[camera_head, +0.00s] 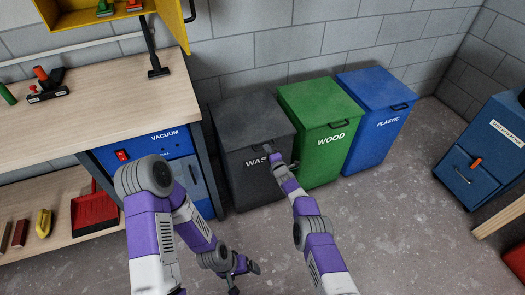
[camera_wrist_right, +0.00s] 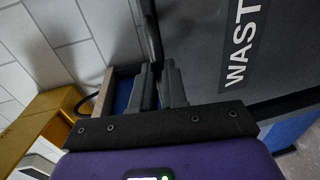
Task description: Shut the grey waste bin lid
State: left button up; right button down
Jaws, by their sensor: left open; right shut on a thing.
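The grey waste bin (camera_head: 238,180) stands against the block wall, left of the green bin. Its dark lid (camera_head: 250,115) lies over the top, looking about level; I cannot tell whether a small gap remains. My right gripper (camera_head: 274,160) is at the front edge of the lid, partly covering the WASTE label. In the right wrist view, the right gripper (camera_wrist_right: 159,88) is shut on the dark lid handle (camera_wrist_right: 151,35), with the bin's label to the right. My left gripper (camera_head: 243,273) is open and empty, low over the floor.
The green wood bin (camera_head: 320,155) and blue plastic bin (camera_head: 380,140) stand to the right, lids down. A workbench (camera_head: 80,110) with a blue vacuum unit (camera_head: 165,150) is at left. A blue cabinet (camera_head: 485,160) is at far right. The concrete floor (camera_head: 385,235) in front is clear.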

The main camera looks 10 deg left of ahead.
jog(key=shift+s+d+f+g, duration=0.15)
jog(key=shift+s+f, duration=0.1)
jog(key=shift+f, duration=0.5)
jog(key=shift+s+f+g, duration=0.15)
jog(key=shift+s+f, duration=0.05)
jog(key=shift+f, duration=0.5)
jog(key=c, duration=1.2)
grip_release()
jog(key=shift+w+f, duration=0.15)
jog(key=shift+f, duration=0.05)
jog(key=shift+o, duration=0.2)
jog(key=r+p+v, duration=0.1)
jog(key=p+v, duration=0.6)
jog(key=p, duration=0.3)
jog(key=shift+r+p, duration=0.25)
jog(key=shift+p, duration=0.15)
